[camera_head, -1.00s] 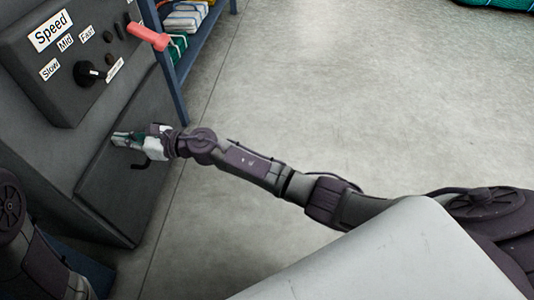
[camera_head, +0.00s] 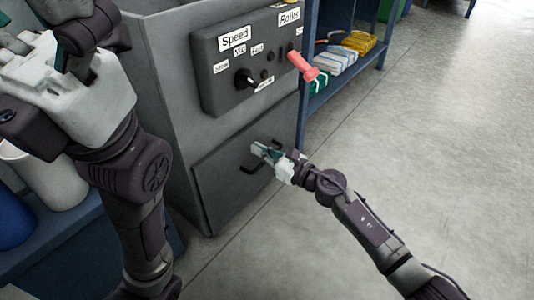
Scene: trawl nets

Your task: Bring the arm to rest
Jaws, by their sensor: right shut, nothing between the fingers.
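My right arm reaches in from the lower right. Its gripper (camera_head: 260,151) is shut and empty, in front of the grey machine's lower door panel (camera_head: 225,185), close to a dark handle (camera_head: 250,170). I cannot tell whether it touches the handle. My left arm rises along the left side. Its pale gripper body (camera_head: 70,95) is large and near the camera at the upper left; its fingertips do not show clearly, so their opening cannot be judged.
The machine's control box (camera_head: 245,65) has a black knob, labels and a red lever (camera_head: 302,66). A blue shelf (camera_head: 345,75) with folded nets stands to its right. A white container (camera_head: 45,180) is at the left. Open grey floor (camera_head: 430,130) lies to the right.

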